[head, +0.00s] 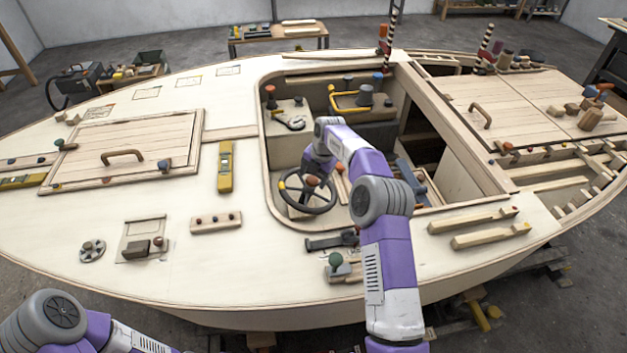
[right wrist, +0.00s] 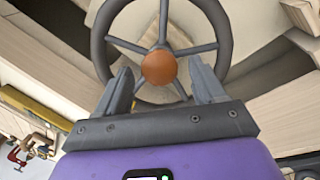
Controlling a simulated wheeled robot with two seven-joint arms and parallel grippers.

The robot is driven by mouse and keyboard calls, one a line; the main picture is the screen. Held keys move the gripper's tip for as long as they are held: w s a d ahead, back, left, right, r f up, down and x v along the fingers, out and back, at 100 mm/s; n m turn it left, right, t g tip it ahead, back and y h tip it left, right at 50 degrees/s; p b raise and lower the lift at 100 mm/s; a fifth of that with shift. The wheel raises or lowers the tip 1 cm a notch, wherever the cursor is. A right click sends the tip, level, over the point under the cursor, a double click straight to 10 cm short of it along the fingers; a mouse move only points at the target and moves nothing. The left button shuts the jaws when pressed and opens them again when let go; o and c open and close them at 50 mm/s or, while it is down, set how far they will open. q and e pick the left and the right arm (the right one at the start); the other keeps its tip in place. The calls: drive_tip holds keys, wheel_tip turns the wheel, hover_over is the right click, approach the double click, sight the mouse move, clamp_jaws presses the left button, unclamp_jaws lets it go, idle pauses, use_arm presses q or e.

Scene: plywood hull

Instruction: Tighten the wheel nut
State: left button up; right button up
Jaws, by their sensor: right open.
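The wheel nut is a round orange-brown knob (right wrist: 159,66) at the hub of a dark steering wheel (right wrist: 225,45). In the head view the wheel (head: 287,203) stands in the cockpit, with the nut (head: 313,181) at its middle. My right gripper (right wrist: 160,68) is open, its two grey fingers apart on either side of the nut. I cannot tell whether they touch it; no contact shows. In the head view my right arm reaches over the cockpit and its hand hides part of the wheel. My left gripper is out of view; only my left arm shows at the lower left.
The wheel rim and spokes surround the right fingers closely. The cockpit rim (head: 264,150) encloses this spot. A yellow-handled item (head: 345,100) and an adjustable wrench (head: 290,122) lie in the cockpit. A yellow level (head: 225,167) lies on the deck to the left.

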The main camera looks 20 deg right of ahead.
drive_tip(key=shift+w+f, duration=0.1)
drive_tip(key=shift+f, duration=0.25)
drive_tip(key=shift+c, duration=0.3)
